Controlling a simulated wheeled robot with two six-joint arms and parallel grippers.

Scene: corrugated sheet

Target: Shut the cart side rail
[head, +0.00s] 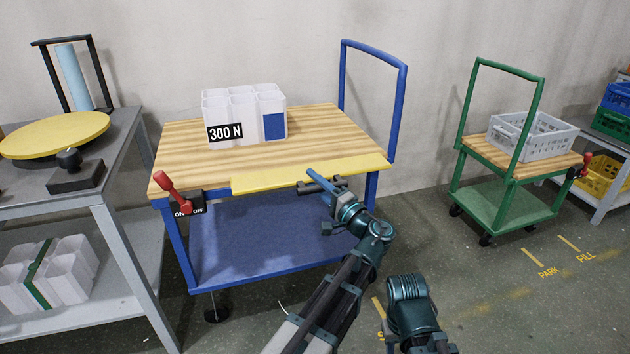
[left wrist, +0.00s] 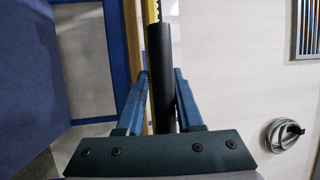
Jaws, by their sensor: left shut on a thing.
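The cart (head: 190,165) has a blue frame, a wooden top and a blue lower shelf. Its yellow side rail (head: 270,182) runs along the right part of the top's near edge; I cannot tell its exact tilt. A black bar handle (head: 335,183) is at the rail's near side. My left gripper (head: 322,187) is shut on this handle. In the left wrist view, the black handle (left wrist: 161,75) lies between the blue fingers of the gripper (left wrist: 161,85), with a yellow strip of the rail (left wrist: 152,12) beyond it. My right gripper is out of view.
White bins (head: 243,112) marked 300 N stand on the cart top. A red lever (head: 171,186) with an ON/OFF plate is at its near left corner. A grey bench (head: 120,150) stands close on the left. A green cart (head: 500,165) stands right, with open floor between.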

